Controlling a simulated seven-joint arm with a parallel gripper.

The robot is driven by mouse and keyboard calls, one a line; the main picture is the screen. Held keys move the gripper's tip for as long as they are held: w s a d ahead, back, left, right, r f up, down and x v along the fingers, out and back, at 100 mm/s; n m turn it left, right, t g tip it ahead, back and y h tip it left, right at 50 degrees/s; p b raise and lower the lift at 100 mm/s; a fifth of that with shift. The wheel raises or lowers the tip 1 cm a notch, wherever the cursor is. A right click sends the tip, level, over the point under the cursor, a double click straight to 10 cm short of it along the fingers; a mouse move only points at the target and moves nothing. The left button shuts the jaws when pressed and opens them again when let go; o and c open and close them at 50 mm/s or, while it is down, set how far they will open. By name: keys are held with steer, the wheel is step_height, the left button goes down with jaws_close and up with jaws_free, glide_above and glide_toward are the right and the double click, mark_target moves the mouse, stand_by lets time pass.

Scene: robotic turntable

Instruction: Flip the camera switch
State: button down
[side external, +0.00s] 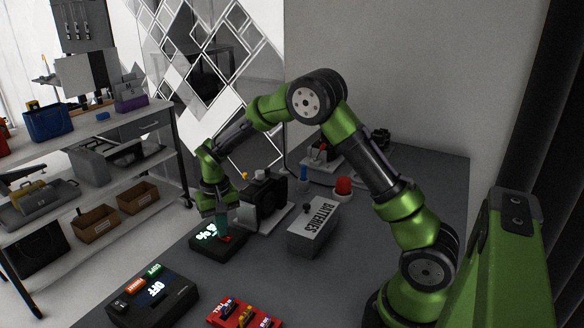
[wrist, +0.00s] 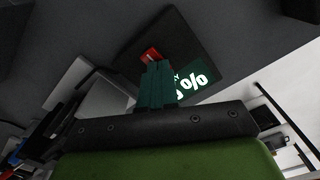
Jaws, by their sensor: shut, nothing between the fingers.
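My gripper (side external: 222,227) is shut and empty, pointing down at a flat black box (side external: 207,249) with a lit percent display. In the wrist view, the teal fingertips (wrist: 157,70) are together, just beside a small red part (wrist: 151,55) on that box and partly over the display (wrist: 190,80). I cannot tell whether they touch the box. A black camera (side external: 268,198) stands on a light base just to the right of my gripper in the side view. No switch on the camera can be made out, and my gripper hides part of the box.
A grey BATTERIES box (side external: 311,235) and a red dome button (side external: 343,187) stand to the right. A black box with an OFF display (side external: 155,300) and a red switch panel (side external: 240,314) are at the front. A lever device (side external: 320,160) sits at the back.

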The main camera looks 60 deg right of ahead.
mark_target(228, 240)
steer(key=shift+r, duration=3.45)
steer(key=shift+f, duration=0.1)
steer(key=shift+s+a, duration=0.2)
steer(key=shift+s, duration=0.4)
steer(key=shift+s+a, duration=0.15)
steer(key=shift+s, duration=0.4)
steer(key=s+a+r+n+t+y, duration=0.1)
steer(key=s+a+r+t, duration=0.1)
steer(key=s+r, duration=0.4)
steer(key=s+a+r+n+t+y, duration=0.1)
steer(key=s+a+r+t, duration=0.2)
steer(key=s, duration=1.2)
step_height(228, 240, up, 4)
steer(key=shift+s+r+t, duration=0.2)
steer(key=shift+r+t, duration=0.05)
steer(key=shift+t, duration=0.85)
steer(key=shift+f, duration=0.1)
